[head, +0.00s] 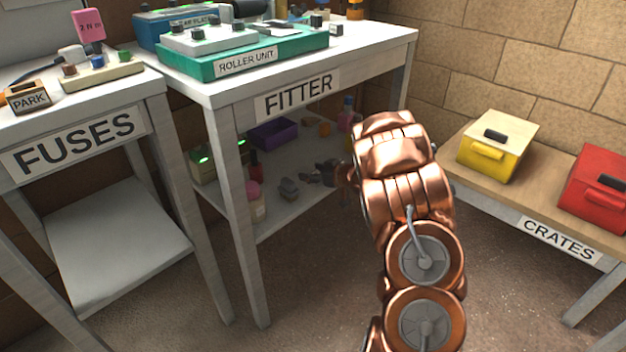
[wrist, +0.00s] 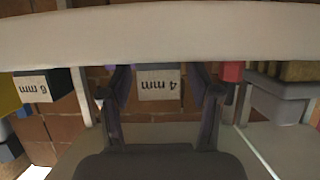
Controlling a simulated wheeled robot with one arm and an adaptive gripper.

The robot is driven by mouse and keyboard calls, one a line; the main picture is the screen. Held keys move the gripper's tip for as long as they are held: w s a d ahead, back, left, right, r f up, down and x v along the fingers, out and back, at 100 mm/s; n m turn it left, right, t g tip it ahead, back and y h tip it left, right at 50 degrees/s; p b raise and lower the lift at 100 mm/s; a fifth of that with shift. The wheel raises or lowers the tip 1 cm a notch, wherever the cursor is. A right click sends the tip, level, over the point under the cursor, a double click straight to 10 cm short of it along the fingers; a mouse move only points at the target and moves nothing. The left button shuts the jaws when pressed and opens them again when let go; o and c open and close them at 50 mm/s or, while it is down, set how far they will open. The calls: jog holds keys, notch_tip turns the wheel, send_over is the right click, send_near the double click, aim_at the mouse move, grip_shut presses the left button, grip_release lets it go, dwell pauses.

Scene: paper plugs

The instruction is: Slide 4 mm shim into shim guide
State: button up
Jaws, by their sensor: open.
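The 4 mm shim (wrist: 159,84) shows its label, upside down, in the middle of the wrist view. It sits between the two dark fingers of my gripper (wrist: 158,94), which is open, with a finger on each side. I cannot tell whether either finger touches it. In the head view my gripper (head: 328,172) is small and dark, beneath the FITTER table top over the lower shelf. The shim is not clear there. The shim guide cannot be made out in either view.
A 6 mm labelled block (wrist: 36,86) stands left in the wrist view. The FITTER table (head: 345,65) carries a teal roller unit (head: 300,44); its lower shelf holds a purple bin (head: 273,134). Yellow (head: 487,163) and red (head: 592,190) crates stand right.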

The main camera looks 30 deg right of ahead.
grip_shut()
dwell(0.4)
jog(key=shift+r, duration=0.1)
